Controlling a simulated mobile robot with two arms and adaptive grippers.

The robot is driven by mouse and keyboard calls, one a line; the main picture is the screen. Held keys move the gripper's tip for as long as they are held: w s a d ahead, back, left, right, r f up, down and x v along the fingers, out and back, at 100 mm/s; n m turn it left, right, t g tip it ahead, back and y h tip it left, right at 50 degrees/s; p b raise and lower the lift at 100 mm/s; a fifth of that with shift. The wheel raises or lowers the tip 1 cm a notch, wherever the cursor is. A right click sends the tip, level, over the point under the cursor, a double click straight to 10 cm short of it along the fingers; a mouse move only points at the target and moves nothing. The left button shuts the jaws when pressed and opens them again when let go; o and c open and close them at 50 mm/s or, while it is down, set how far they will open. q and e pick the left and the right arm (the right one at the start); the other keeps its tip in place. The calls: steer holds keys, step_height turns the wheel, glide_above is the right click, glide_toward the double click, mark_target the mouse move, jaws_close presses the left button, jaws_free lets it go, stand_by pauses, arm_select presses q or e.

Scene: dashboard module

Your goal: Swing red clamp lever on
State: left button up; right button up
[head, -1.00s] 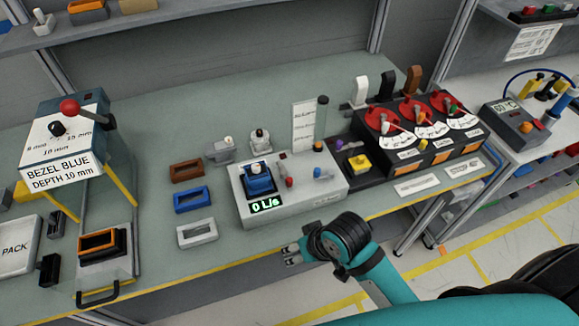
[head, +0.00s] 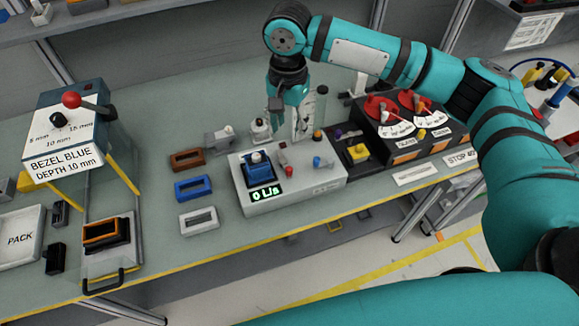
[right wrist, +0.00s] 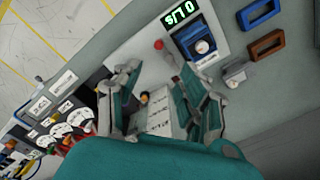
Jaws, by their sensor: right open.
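The grey test module (head: 315,185) stands near the bench's front edge. A small lever with a red knob (head: 289,171) rises from its top, right of the blue clamped part (head: 258,168). The red knob also shows in the right wrist view (right wrist: 158,44). My right gripper (head: 287,118) is open and empty, pointing down above the rear of the module, behind the red knob and apart from it. Its spread fingers show in the right wrist view (right wrist: 172,80), with the red knob beyond them. My left gripper is not in view.
The module's green display (head: 265,193) reads 0 L/s. Brown, blue and white bezels lie to its left. A bezel press with a red-ball lever (head: 71,99) stands at left.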

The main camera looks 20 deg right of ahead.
steer(key=p, duration=0.5)
glide_toward(289, 168)
step_height(289, 168, down, 9)
steer(key=shift+f, duration=0.55)
jaws_close()
